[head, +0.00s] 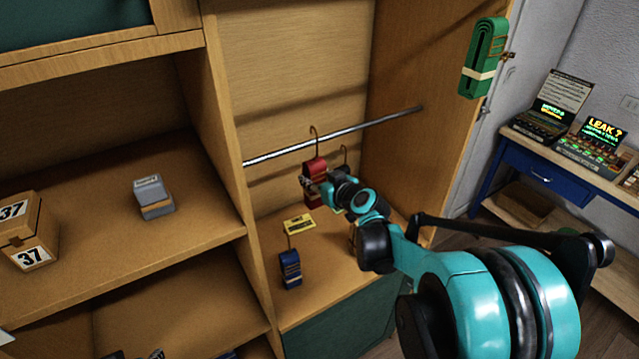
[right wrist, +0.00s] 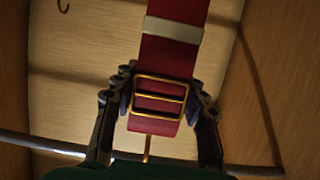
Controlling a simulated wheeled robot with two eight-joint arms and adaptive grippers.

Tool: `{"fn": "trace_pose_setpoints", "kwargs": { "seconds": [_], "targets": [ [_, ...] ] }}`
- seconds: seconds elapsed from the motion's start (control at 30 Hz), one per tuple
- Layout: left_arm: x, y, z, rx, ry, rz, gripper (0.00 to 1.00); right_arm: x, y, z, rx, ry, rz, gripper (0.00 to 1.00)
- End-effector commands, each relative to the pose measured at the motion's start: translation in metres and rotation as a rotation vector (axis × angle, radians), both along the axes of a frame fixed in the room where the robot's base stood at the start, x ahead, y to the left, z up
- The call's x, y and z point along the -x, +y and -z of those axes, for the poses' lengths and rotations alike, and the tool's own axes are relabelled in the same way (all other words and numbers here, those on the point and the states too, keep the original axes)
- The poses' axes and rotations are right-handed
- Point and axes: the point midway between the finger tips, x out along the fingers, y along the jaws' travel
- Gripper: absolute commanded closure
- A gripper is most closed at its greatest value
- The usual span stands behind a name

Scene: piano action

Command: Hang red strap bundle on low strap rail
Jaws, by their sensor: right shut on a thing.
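The red strap bundle (head: 314,170) hangs upright in my right gripper (head: 313,185), inside the open wooden cabinet. In the right wrist view, the gripper (right wrist: 160,92) has its fingers on both sides of the red strap (right wrist: 174,60) at its gold buckle. The bundle's thin hook (head: 315,134) stands at the height of the metal strap rail (head: 375,122) and overlaps it in the head view. I cannot tell whether the hook is over the rail or in front of it. The hook's bend is out of sight in the wrist view. My left gripper is not in view.
Another hook (head: 344,152) shows just behind my gripper. A green strap bundle (head: 484,58) hangs on the right side panel. A wooden divider (head: 225,140) bounds the left.

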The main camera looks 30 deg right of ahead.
Motion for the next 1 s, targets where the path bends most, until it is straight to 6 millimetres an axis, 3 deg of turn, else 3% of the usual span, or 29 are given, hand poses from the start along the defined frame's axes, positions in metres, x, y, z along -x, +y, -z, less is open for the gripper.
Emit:
{"fn": "trace_pose_setpoints", "kwargs": {
  "seconds": [0.13, 0.5, 0.93, 0.97, 1.0],
  "targets": [
    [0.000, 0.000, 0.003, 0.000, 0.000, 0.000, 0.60, -0.012, 0.001, 0.002, -0.001, -0.001, 0.000, 0.93],
    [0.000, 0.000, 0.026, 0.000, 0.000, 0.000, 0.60, -0.011, 0.001, 0.028, -0.001, -0.001, 0.001, 0.93],
    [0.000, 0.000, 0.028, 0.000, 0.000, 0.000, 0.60, -0.010, 0.001, 0.030, -0.001, -0.001, 0.001, 0.93],
    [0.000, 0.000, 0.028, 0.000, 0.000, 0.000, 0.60, -0.010, 0.001, 0.030, -0.001, -0.001, 0.001, 0.52],
    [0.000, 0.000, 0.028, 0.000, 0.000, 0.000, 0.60, -0.010, 0.001, 0.030, -0.001, -0.001, 0.000, 0.42]
  ]
}}
